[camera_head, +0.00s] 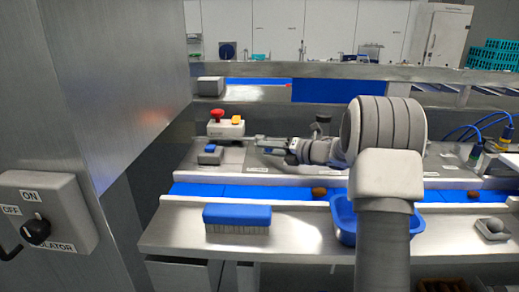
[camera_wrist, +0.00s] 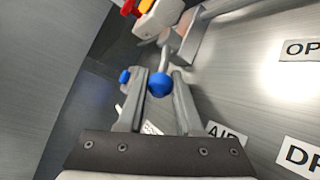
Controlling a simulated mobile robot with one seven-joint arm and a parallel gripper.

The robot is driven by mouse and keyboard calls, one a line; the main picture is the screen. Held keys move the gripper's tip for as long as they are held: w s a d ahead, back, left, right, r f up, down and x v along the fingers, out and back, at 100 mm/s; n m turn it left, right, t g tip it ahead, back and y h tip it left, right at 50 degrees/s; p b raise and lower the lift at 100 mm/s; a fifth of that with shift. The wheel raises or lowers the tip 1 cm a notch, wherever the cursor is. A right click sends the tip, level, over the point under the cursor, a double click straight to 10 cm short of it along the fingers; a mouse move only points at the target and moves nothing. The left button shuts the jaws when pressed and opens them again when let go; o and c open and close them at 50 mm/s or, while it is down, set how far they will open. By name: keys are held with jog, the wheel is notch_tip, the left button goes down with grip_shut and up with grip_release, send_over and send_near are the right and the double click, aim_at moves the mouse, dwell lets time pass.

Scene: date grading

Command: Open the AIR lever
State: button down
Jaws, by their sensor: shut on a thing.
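The AIR lever shows in the wrist view as a grey stem with a round blue knob (camera_wrist: 159,84). The AIR label (camera_wrist: 228,134) lies beside it, partly covered by my gripper. My gripper (camera_wrist: 159,78) is shut on the blue knob, with a finger on each side. In the head view my gripper (camera_head: 258,141) reaches left over the metal panel behind the blue belt, and the knob cannot be made out there.
A control box with a red button (camera_head: 216,114) and a yellow part stands just behind my gripper. A small blue-topped box (camera_head: 210,149) is to its left. A blue brush (camera_head: 237,218) and blue tray (camera_head: 343,221) lie in front of the belt (camera_head: 240,191).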

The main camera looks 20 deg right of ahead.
jog(key=shift+w+d+n+g+y, duration=0.15)
jog(key=shift+d+n+g+y, duration=0.45)
jog(key=shift+n+g+y, duration=0.35)
jog(key=shift+d+n+y, duration=0.1)
jog(key=shift+n+y, duration=0.15)
jog(key=c, duration=0.9)
grip_release()
jog(key=shift+o, duration=0.2)
notch_tip(320, 180, up, 4)
jog(key=shift+d+r+b, duration=0.1)
jog(key=shift+r+b, duration=0.15)
jog(key=shift+b, duration=0.2)
jog(key=s+d+r+b, duration=0.1)
jog(key=s+d+r, duration=0.5)
jog(key=d, duration=0.3)
jog(key=shift+s+r, duration=0.3)
jog(key=shift+s, duration=0.35)
